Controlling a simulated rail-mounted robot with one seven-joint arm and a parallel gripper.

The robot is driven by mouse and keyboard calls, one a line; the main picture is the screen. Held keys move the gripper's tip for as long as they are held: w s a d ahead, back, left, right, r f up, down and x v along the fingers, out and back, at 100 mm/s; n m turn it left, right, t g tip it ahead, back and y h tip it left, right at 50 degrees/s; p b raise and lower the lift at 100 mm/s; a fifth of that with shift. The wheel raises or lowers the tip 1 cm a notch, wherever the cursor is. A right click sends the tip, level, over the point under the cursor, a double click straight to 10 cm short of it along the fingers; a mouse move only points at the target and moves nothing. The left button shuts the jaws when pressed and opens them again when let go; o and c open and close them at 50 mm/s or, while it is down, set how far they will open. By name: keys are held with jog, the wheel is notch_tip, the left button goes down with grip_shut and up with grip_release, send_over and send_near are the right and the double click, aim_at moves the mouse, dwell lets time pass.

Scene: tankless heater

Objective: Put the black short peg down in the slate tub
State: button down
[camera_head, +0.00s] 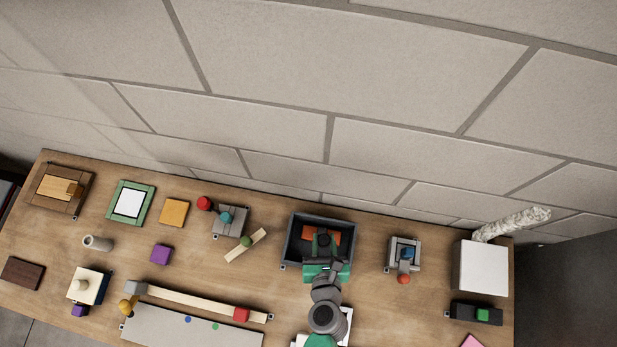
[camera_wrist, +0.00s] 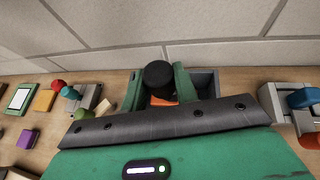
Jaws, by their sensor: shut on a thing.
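The slate tub (camera_head: 289,250) is an open dark grey box near the back edge of the table, right of centre in the head view. An orange-red piece (camera_head: 335,236) lies inside it. My gripper (camera_head: 322,242) is over the tub. In the wrist view my gripper (camera_wrist: 159,88) has its green fingers on either side of the black short peg (camera_wrist: 158,73) and is shut on it. The peg's round dark end faces the camera. The tub's grey wall (camera_wrist: 205,82) shows behind the right finger. I cannot tell whether the peg touches the tub floor.
Left of the tub lie a wooden strip (camera_head: 245,246) and a grey fixture with coloured knobs (camera_head: 231,222). To the right are a grey fixture with a blue part (camera_head: 404,250) and a white box (camera_head: 482,268). Bare table lies on both sides of the tub.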

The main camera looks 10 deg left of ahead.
jog(key=shift+d, duration=0.3)
notch_tip(320, 180, down, 12)
jog(key=b, duration=1.1)
jog(key=shift+a+f, duration=0.1)
jog(key=shift+f, duration=0.1)
jog(key=shift+f+b, duration=0.3)
jog(key=shift+f, duration=0.1)
jog(key=c, duration=1)
grip_release()
jog(key=v, duration=0.8)
jog(key=shift+p, duration=0.3)
